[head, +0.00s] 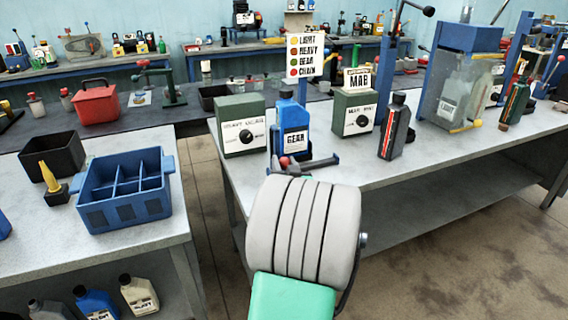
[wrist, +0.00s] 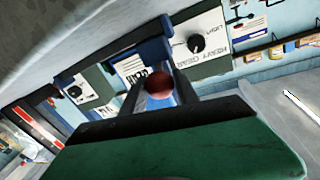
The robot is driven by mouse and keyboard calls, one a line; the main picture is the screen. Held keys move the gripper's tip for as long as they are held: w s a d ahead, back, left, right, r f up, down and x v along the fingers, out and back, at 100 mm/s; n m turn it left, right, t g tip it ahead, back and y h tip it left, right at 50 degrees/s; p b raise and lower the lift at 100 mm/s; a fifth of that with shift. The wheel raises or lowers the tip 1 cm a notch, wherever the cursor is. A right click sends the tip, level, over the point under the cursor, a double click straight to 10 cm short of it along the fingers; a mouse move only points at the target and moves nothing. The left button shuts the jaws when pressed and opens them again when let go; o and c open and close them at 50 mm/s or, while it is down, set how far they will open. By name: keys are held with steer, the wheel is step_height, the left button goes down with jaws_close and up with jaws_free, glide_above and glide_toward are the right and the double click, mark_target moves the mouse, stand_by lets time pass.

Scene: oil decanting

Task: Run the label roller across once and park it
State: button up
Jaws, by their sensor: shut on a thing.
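The label roller shows in the head view as a low dark bar (head: 313,164) between blue end blocks, in front of a blue bottle labelled GEAR (head: 293,128). Its red ball knob (head: 284,161) is near the left end. In the wrist view the knob (wrist: 159,85) sits between the fingers of my gripper (wrist: 158,92), which is shut on it. The bottle's white label (wrist: 131,69) is beyond the knob there. My own arm hides most of the gripper in the head view. Whether the roller touches the bottle cannot be told.
Green dial boxes stand left (head: 240,126) and right (head: 354,112) of the bottle. A dark bottle (head: 394,126) and a clear-walled case (head: 458,90) stand farther right. A blue divided crate (head: 125,212) is on the left bench. The right bench's front strip (head: 420,165) is clear.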

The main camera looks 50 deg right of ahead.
jaws_close()
stand_by(0.8)
